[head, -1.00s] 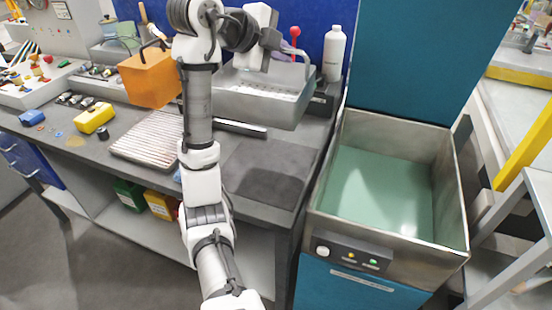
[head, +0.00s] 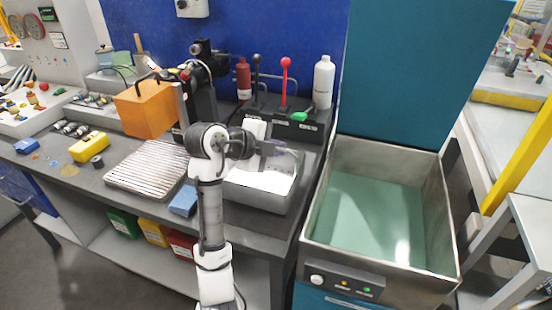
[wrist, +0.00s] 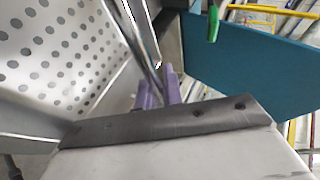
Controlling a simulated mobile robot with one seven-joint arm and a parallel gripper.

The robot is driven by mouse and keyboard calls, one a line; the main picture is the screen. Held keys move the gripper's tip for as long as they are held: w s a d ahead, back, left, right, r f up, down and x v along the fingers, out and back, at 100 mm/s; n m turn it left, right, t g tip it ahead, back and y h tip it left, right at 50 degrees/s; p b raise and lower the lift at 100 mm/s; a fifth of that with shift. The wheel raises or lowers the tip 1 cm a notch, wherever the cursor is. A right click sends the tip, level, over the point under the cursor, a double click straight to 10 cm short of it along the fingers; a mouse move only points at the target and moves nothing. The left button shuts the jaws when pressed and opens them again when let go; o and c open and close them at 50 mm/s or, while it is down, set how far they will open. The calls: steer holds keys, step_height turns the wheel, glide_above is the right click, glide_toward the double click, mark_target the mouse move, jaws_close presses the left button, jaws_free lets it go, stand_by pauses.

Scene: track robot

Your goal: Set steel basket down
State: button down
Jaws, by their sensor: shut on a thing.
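The steel basket (head: 262,200) is a grey open bin at the right end of the bench in the head view. It sits low over the bench top, with no clear gap under it; I cannot tell for sure whether it touches. My gripper (head: 276,149) is at its back rim, partly hidden by the arm. In the wrist view the purple fingers (wrist: 158,88) are shut on a thin bright metal rod of the basket. The basket's perforated wall (wrist: 60,50) fills the left of that view.
A ridged metal plate (head: 148,168) and a blue block (head: 184,201) lie left of the basket. Behind it stand a red-knobbed lever (head: 286,80) and a white bottle (head: 323,82). A steel wash tub (head: 448,205) is right of the bench.

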mark_target(276, 183)
steer(key=shift+f+p, duration=0.35)
steer(key=shift+f, duration=1.6)
steer(key=c, duration=1.5)
jaws_free()
steer(key=shift+f, duration=0.1)
steer(key=shift+c, duration=0.2)
steer(key=b+v, duration=0.3)
steer(key=v, duration=0.9)
